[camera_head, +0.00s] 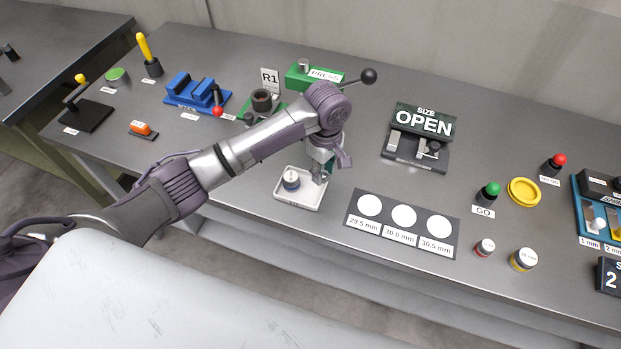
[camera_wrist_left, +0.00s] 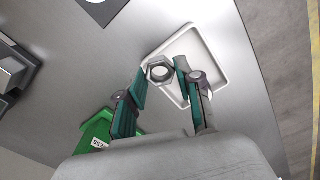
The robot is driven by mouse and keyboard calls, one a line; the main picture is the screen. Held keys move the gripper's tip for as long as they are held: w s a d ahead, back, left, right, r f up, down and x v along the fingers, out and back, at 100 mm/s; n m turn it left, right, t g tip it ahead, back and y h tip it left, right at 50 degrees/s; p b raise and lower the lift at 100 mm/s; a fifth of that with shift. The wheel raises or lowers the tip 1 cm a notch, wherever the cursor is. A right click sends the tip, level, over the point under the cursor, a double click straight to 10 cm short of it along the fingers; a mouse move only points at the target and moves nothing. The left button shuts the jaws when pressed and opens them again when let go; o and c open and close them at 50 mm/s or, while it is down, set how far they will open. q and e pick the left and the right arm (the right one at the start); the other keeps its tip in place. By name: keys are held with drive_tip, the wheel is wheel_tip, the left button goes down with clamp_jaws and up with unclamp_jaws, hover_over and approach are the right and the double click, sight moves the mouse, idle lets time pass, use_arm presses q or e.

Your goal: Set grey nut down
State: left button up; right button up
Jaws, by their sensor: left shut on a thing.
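The grey nut (camera_wrist_left: 160,70) is a hexagonal ring between the fingertips of my left gripper (camera_wrist_left: 161,76) in the wrist view. The gripper is shut on it. In the head view my left gripper (camera_head: 321,170) points down over the right part of a small white tray (camera_head: 296,204). The tray also shows in the wrist view (camera_wrist_left: 213,53), partly behind the nut and a finger. I cannot tell the exact gap between nut and tray floor. My right gripper is not in view.
A size plate with white circles (camera_head: 404,215) lies to the right. Behind are a green press (camera_head: 309,78), blue vise (camera_head: 195,92) and OPEN sign (camera_head: 422,122). The table's front edge is close.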

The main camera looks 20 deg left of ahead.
sight(312, 193)
use_arm(q)
drive_tip(key=shift+s+a+f, duration=0.3)
drive_tip(key=shift+s+a, duration=0.05)
drive_tip(key=shift+a, duration=0.2)
drive_tip(key=shift+s+a+f, duration=0.3)
drive_tip(key=shift+a, duration=0.25)
drive_tip(key=shift+a+f, duration=0.1)
drive_tip(key=shift+f, duration=0.1)
wheel_tip(312, 193, down, 3)
drive_tip(key=shift+f+p, duration=0.2)
drive_tip(key=shift+p, duration=0.55)
drive_tip(key=shift+f, duration=0.3)
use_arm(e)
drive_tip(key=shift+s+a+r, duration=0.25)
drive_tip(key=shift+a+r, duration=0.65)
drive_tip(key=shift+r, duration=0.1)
use_arm(q)
drive_tip(key=shift+f, duration=0.1)
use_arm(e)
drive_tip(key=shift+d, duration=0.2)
use_arm(q)
drive_tip(key=o, duration=0.7)
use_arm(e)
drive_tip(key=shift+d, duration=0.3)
